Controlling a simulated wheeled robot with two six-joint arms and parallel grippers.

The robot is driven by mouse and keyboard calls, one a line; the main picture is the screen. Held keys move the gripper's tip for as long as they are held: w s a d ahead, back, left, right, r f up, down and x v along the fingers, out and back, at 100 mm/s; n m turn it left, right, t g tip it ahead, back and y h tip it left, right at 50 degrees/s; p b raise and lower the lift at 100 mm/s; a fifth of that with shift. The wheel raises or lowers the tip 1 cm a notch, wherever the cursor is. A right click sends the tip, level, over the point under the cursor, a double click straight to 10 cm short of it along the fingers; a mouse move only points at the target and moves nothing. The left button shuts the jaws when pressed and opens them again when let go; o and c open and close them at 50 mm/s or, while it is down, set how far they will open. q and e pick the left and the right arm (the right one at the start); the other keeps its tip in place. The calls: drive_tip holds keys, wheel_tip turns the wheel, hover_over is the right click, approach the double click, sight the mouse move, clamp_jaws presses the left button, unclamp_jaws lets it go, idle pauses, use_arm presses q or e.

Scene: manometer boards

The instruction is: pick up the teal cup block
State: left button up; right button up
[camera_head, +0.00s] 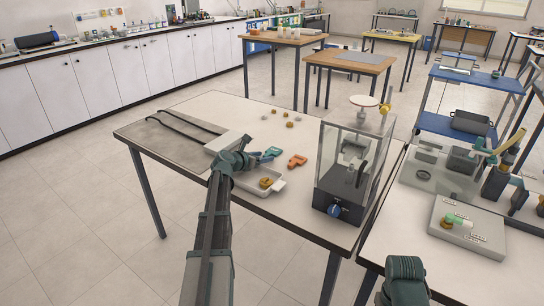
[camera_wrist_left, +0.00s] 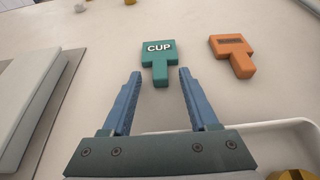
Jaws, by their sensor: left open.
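The teal cup block (camera_wrist_left: 156,57) lies flat on the table, its wide head bearing the word CUP and its narrow stem pointing towards my left gripper (camera_wrist_left: 160,72). The jaws are open and empty. In the left wrist view the stem's end shows between the two fingertips, with a gap on both sides; how high the fingertips are above the table is hard to tell. In the head view the teal block (camera_head: 272,152) is small, just beyond the left gripper (camera_head: 260,156). My right gripper is not in view.
An orange block (camera_wrist_left: 233,55) lies close right of the teal one. A light tray (camera_head: 275,187) with a yellow piece stands at the near side. A grey slab (camera_wrist_left: 32,105) is on the left. A clear-walled case (camera_head: 350,160) stands farther right. Several small pieces lie behind.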

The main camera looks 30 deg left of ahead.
use_arm(q)
drive_tip(key=shift+s, duration=0.1)
drive_tip(key=shift+c, duration=0.2)
clamp_jaws()
drive_tip(key=shift+r, duration=0.25)
wheel_tip(320, 180, up, 2)
drive_tip(key=shift+p, duration=1.25)
drive_tip(key=shift+r+p, duration=0.9)
drive_tip(key=shift+r, duration=0.05)
drive_tip(key=s+d, duration=0.2)
drive_tip(key=s, duration=0.2)
drive_tip(key=s+d, duration=0.3)
drive_tip(key=s, duration=0.2)
drive_tip(key=s+d, duration=0.3)
drive_tip(key=s, duration=0.1)
drive_tip(key=shift+s+d+r+p, duration=0.2)
drive_tip(key=shift+s+r+p, duration=0.15)
drive_tip(key=shift+r+p, duration=0.05)
wheel_tip(320, 180, up, 16)
drive_tip(key=p, duration=1.6)
